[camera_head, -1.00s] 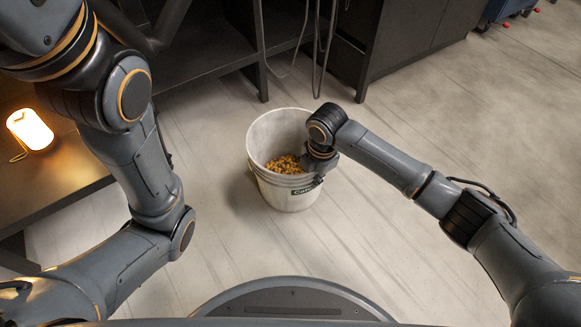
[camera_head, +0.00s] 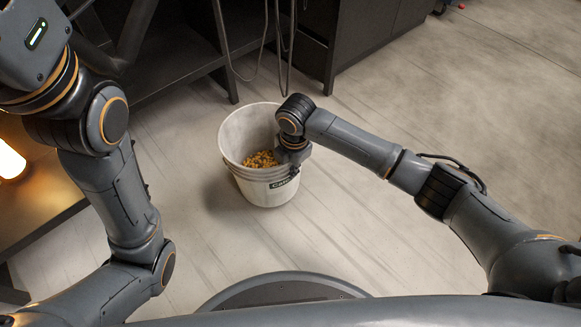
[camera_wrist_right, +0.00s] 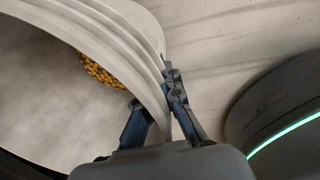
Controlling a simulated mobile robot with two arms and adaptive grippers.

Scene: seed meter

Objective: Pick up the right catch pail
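The catch pail (camera_head: 262,187) is a white-grey bucket standing upright on the floor, with orange-yellow grain (camera_head: 262,159) inside and a dark label on its front. My right gripper (camera_head: 294,170) is at the pail's right rim, its fingers mostly hidden by the wrist in the head view. In the right wrist view, the pail wall (camera_wrist_right: 125,50) runs between the fingers of my right gripper (camera_wrist_right: 160,112), one inside and one outside, closed against the wall. My left arm is folded up at the left; its gripper is out of frame.
A dark bench frame (camera_head: 185,75) with hanging hoses and a dark cabinet (camera_head: 345,40) stand behind the pail. A glowing lamp (camera_head: 8,163) sits on a low surface at the left edge. The floor (camera_head: 440,110) to the right is clear.

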